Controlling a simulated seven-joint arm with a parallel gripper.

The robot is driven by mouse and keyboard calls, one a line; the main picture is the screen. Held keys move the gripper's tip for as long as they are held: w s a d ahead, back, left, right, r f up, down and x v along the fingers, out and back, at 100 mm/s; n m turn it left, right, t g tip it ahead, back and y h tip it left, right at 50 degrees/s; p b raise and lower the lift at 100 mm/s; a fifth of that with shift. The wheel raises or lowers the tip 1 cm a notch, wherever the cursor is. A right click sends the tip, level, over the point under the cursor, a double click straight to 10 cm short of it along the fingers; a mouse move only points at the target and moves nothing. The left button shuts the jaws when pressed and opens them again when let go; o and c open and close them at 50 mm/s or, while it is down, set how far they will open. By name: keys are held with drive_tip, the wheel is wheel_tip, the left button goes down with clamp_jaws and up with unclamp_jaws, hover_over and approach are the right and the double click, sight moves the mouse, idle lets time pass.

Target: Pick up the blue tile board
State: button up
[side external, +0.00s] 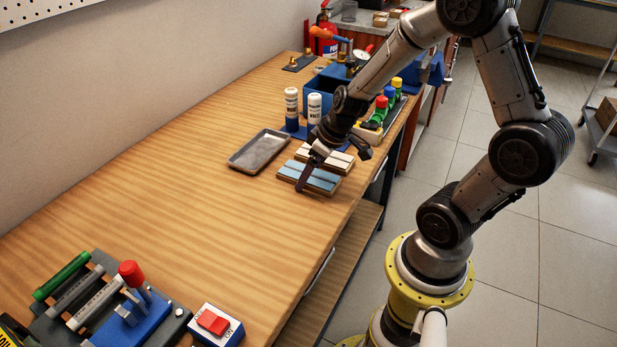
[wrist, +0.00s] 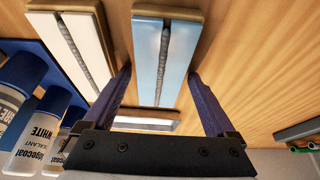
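The blue tile board (side external: 309,178) lies flat on the wooden bench, nearest the bench's front end of the two boards. It is light blue with a dark groove along its middle and a wooden border. In the wrist view the blue tile board (wrist: 150,62) runs between the two spread fingers of my gripper (wrist: 159,75), with gaps on both sides. In the side view my gripper (side external: 331,168) is over the boards, and one dark finger crosses the blue board. It is open and holds nothing. Finger height above the bench is unclear.
A cream tile board (side external: 327,156) lies close beside the blue one; it also shows in the wrist view (wrist: 75,45). A grey metal tray (side external: 259,151) sits to the left. White sealant tubes (side external: 314,106) stand behind. Bare bench lies in front.

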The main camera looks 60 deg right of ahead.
drive_tip(key=c, duration=1.3)
drive_tip(key=shift+r, duration=0.15)
